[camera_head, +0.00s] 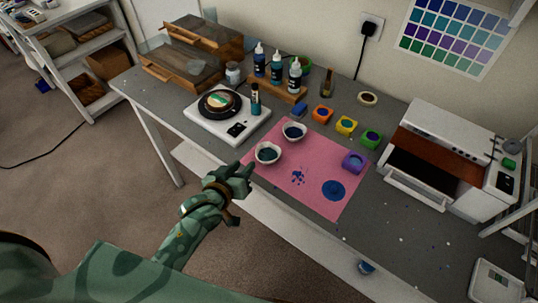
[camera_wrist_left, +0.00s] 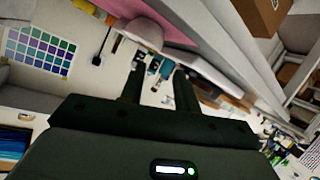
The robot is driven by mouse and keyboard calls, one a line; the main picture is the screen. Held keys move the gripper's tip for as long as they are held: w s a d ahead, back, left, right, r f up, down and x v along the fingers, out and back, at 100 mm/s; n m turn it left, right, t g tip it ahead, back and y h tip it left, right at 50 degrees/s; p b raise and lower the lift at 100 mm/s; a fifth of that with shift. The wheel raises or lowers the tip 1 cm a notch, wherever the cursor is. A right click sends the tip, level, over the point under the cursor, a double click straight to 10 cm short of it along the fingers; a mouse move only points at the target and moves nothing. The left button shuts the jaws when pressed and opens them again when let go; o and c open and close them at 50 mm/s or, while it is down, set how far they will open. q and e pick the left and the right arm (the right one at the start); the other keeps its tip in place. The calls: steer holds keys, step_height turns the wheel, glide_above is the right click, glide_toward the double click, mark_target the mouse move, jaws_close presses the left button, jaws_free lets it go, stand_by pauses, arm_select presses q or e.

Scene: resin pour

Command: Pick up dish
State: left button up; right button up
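Two small white dishes stand on the pink mat (camera_head: 320,190). The nearer dish (camera_head: 268,154) holds something teal, and the farther dish (camera_head: 294,132) something dark blue. My left gripper (camera_head: 244,172) is just to the left of and below the nearer dish in the head view, by the table's front edge. In the left wrist view its two dark fingers (camera_wrist_left: 158,86) are apart with nothing gripped between them. A pale dish (camera_wrist_left: 140,32) shows beyond them against the pink mat. I cannot tell which dish it is. My right gripper is in neither view.
A white scale (camera_head: 227,118) with a round black item is left of the mat. Dropper bottles (camera_head: 276,68) stand in a wooden rack behind. Coloured pots (camera_head: 346,126) and a white oven-like machine (camera_head: 440,155) are at right. Blue spills mark the mat.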

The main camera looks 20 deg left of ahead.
mark_target(256, 152)
arm_select(q)
steer(key=x, duration=0.3)
steer(key=shift+f, duration=0.1)
steer(key=shift+w+d+f+b, duration=0.1)
steer(key=shift+w+f+b, duration=0.05)
steer(key=shift+w+b, duration=0.3)
steer(key=b+x, duration=0.1)
steer(key=x, duration=0.4)
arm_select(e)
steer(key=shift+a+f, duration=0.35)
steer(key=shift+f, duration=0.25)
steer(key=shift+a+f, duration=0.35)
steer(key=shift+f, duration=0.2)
arm_select(q)
steer(key=shift+s, duration=0.1)
steer(key=shift+c, duration=0.6)
jaws_close()
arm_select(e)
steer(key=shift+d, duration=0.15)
